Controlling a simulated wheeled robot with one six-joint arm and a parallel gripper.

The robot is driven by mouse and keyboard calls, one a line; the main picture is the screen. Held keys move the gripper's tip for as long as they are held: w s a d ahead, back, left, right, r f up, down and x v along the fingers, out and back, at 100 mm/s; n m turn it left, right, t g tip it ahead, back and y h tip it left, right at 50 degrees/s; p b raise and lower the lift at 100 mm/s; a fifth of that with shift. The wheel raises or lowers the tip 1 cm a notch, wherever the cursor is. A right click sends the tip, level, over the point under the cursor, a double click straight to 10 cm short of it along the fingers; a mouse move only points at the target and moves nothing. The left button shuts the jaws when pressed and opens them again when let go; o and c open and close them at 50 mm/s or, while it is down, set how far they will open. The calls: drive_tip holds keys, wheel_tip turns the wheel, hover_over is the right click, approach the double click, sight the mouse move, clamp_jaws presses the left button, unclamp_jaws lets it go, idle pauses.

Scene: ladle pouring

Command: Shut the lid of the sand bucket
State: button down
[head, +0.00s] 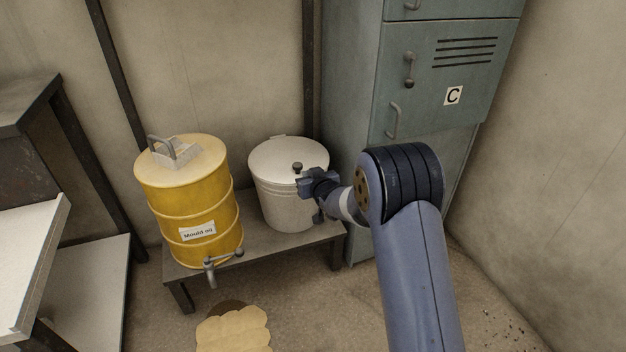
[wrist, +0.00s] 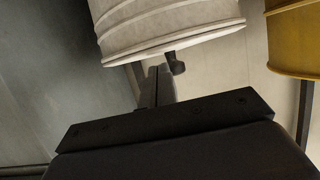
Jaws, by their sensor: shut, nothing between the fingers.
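The sand bucket (head: 283,203) is a pale ribbed pail standing on a low bench. Its round whitish lid (head: 283,153) lies across the top rim, with a dark knob (head: 297,167) near its front edge. No clear gap shows between lid and rim. My gripper (head: 304,187) is at the bucket's front right, just below the knob in the picture; I cannot tell if it touches. In the wrist view the bucket (wrist: 170,25) is at the top, the knob (wrist: 177,66) beside my gripper's fingers (wrist: 157,85). They are shut and empty.
A yellow mould oil drum (head: 190,205) with a front tap stands left of the bucket on the same bench (head: 255,240). A teal locker (head: 425,75) marked C rises close behind on the right. A tan, lobed object (head: 233,330) is on the floor in front.

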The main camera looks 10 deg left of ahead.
drive_tip(key=p+v, duration=0.2)
drive_tip(key=v, duration=0.8)
drive_tip(key=shift+s+d+p, duration=0.2)
drive_tip(key=shift+p, duration=0.15)
drive_tip(key=shift+r, duration=0.1)
drive_tip(key=b+x, duration=0.2)
drive_tip(key=x, duration=0.8)
drive_tip(key=shift+w+a+b, duration=0.3)
drive_tip(key=shift+w+b, duration=0.05)
drive_tip(key=shift+b, duration=0.05)
